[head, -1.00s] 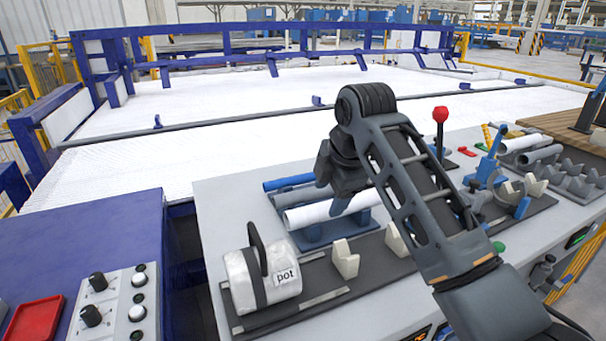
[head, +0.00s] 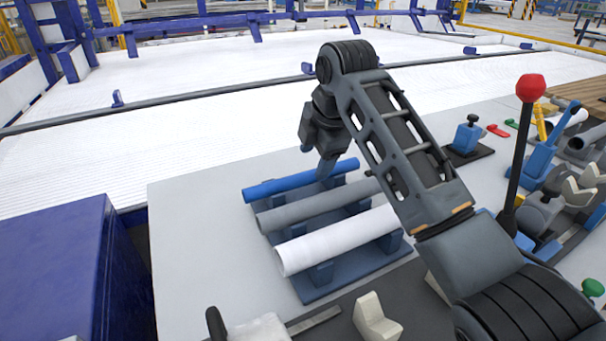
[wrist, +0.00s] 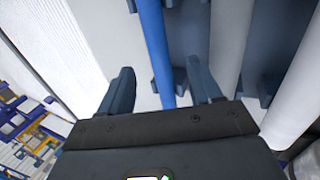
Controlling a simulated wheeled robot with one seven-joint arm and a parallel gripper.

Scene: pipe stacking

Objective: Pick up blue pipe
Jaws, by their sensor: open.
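The blue pipe (head: 280,187) lies in the far slot of a blue rack (head: 340,278), behind a grey pipe (head: 295,212) and a white pipe (head: 325,243). My gripper (head: 326,172) points down at the blue pipe, near its right half, and hides part of it. In the wrist view my gripper (wrist: 160,84) is open and empty. The blue pipe (wrist: 155,45) runs between its two fingers, nearer the right one. The grey pipe (wrist: 230,45) lies just right of the right finger. The head view does not show whether the fingertips touch anything.
A tall lever with a red knob (head: 530,88) stands to the right of my arm. A cream block (head: 375,318) sits in front of the rack. The grey tabletop (head: 200,210) is clear left of the rack. A dark blue cabinet (head: 65,250) stands further left.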

